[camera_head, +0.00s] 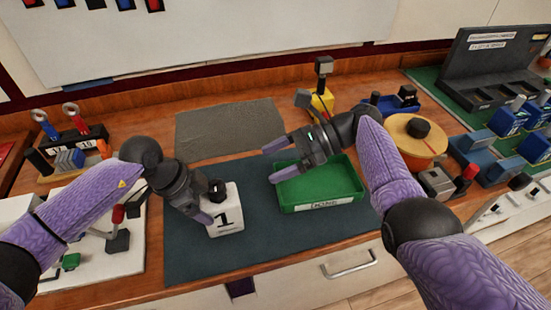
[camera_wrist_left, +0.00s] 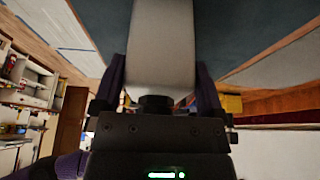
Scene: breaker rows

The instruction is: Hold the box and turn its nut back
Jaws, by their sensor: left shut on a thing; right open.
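The white box (camera_head: 228,224) marked "1" stands upright on the dark mat (camera_head: 180,245), with a black nut (camera_head: 217,187) on its top. My left gripper (camera_head: 205,212) is shut on the box from the left, and part of it hides the box's left side. In the left wrist view the pale box (camera_wrist_left: 162,45) sits between the two fingers, with a dark round part (camera_wrist_left: 155,103) near the palm. My right gripper (camera_head: 272,162) is open and empty, above the left rim of the green tray and apart from the nut.
The green tray (camera_head: 325,207) stands right of the box. A grey mat (camera_head: 230,128) lies behind. A yellow round stand (camera_head: 412,150) and blue blocks (camera_head: 478,140) crowd the right. A rack (camera_head: 75,145) and white board (camera_head: 125,262) with a red-handled lever are at left.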

